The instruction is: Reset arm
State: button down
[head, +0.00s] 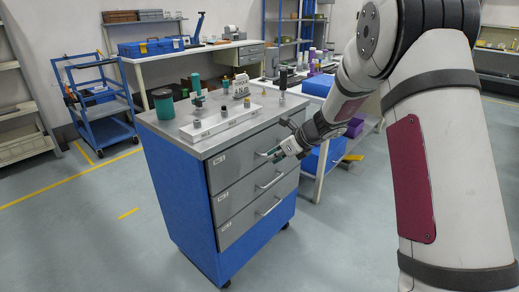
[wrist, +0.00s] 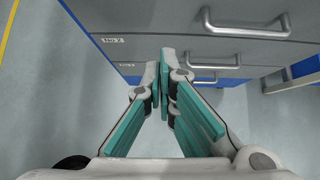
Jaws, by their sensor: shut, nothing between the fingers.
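My gripper (head: 283,153) hangs in front of the upper drawers of a blue and grey cabinet (head: 178,195), at the right side of its drawer face. In the wrist view my gripper (wrist: 166,75) has its teal-padded fingers together at the tips, with nothing between them. The cabinet's drawer fronts (wrist: 165,20) fill the top of that view, with a "No 2" label. A metal drawer handle (wrist: 247,27) lies ahead and to the right of the fingertips. In the head view my arm comes in from the right and hides part of the room.
A blue cart (head: 104,118) stands at the left. A workbench (head: 180,52) is behind. The floor (head: 90,230) at front left is clear.

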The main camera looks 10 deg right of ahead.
jog(key=s+a+r+n+g, duration=0.2)
jog(key=s+a+r+n, duration=0.2)
jog(key=s+r+n, duration=0.5)
jog(key=s+a+r+n+g, duration=0.1)
jog(key=s+a+r+n, duration=0.35)
jog(key=s, duration=0.85)
jog(key=s+d+n+g+h, duration=0.1)
jog(key=s+d+n+h, duration=0.3)
jog(key=s, duration=0.6)
jog(key=s+d+n+g, duration=0.1)
jog(key=s+d+n, duration=0.1)
jog(key=s+n, duration=0.55)
jog(key=s+d+n+g+h, duration=0.1)
jog(key=s+d+n+h, duration=0.15)
jog(key=s, duration=0.95)
notch_tip(320, 180, up, 17)
jog(key=t+p, duration=0.3)
jog(key=p, duration=1.3)
jog(key=shift+d+r+n+y, duration=0.2)
jog(key=shift+d+n+y, duration=0.15)
jog(key=shift+d+y, duration=0.1)
